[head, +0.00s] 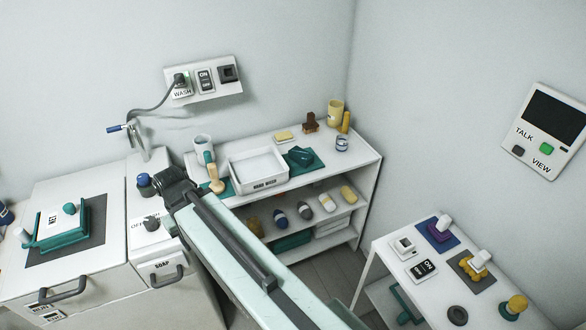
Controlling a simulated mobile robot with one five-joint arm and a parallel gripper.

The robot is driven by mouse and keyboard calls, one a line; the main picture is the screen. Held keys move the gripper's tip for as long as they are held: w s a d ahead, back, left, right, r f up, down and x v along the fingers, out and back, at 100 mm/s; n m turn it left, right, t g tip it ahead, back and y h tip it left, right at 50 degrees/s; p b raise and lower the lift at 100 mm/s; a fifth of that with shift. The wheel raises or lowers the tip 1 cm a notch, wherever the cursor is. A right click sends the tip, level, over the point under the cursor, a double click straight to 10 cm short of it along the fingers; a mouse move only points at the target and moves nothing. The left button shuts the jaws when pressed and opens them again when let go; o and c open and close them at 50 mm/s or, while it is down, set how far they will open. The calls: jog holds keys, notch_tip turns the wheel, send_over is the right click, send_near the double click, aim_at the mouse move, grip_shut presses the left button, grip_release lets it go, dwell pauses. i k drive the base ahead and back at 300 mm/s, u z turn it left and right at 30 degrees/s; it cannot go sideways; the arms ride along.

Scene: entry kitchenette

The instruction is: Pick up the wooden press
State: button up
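A small dark brown, wood-coloured object (310,122) stands at the back of the white shelf unit's top. A tan, wood-coloured piece with a rounded base (216,185) stands at the left front of the same top, next to a teal piece. I cannot tell for sure which one is the wooden press. My gripper (172,184) is dark and at the end of my pale arm, left of the tan piece and apart from the brown object. Its fingers are too small and dark to show whether they are open. I see nothing clearly held.
A white tray (258,170) and a teal item on a teal mat (301,157) are on the shelf top. A yellow cylinder (336,112) stands beside the brown object. A white counter (72,270) is at left, and a small white table (440,290) at right.

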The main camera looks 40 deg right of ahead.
aim_at(218, 186)
jog(key=k, duration=0.5)
jog(key=u, duration=1.3)
jog(key=i, duration=1.3)
jog(key=z, duration=3.25)
jog(key=i, duration=1)
jog(key=u, duration=0.1)
